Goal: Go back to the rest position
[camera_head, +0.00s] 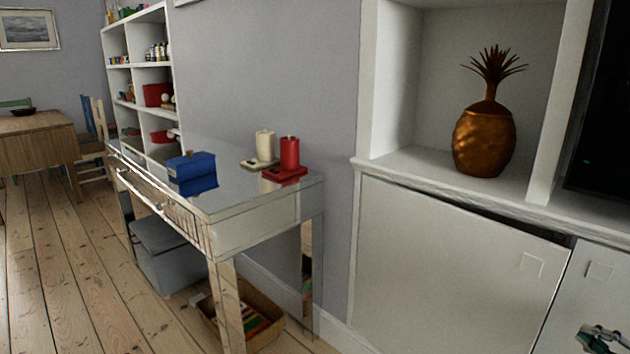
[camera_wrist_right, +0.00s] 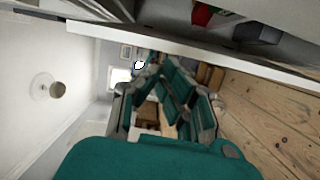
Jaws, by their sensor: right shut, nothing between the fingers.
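My right gripper (camera_head: 600,338) shows at the bottom right corner of the head view, in front of the white cabinet doors. It is shut and holds nothing. In the right wrist view the teal and grey fingers of the right gripper (camera_wrist_right: 168,92) point away from the camera, into the room. My left gripper is not in either view.
A white cabinet (camera_head: 440,270) fills the right side, with a bronze pineapple (camera_head: 484,140) in its niche. A mirrored table (camera_head: 235,195) stands left of it, holding a blue box (camera_head: 192,172), a cream candle (camera_head: 265,146) and a red candle (camera_head: 290,153). Floorboards (camera_head: 60,270) are clear at left.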

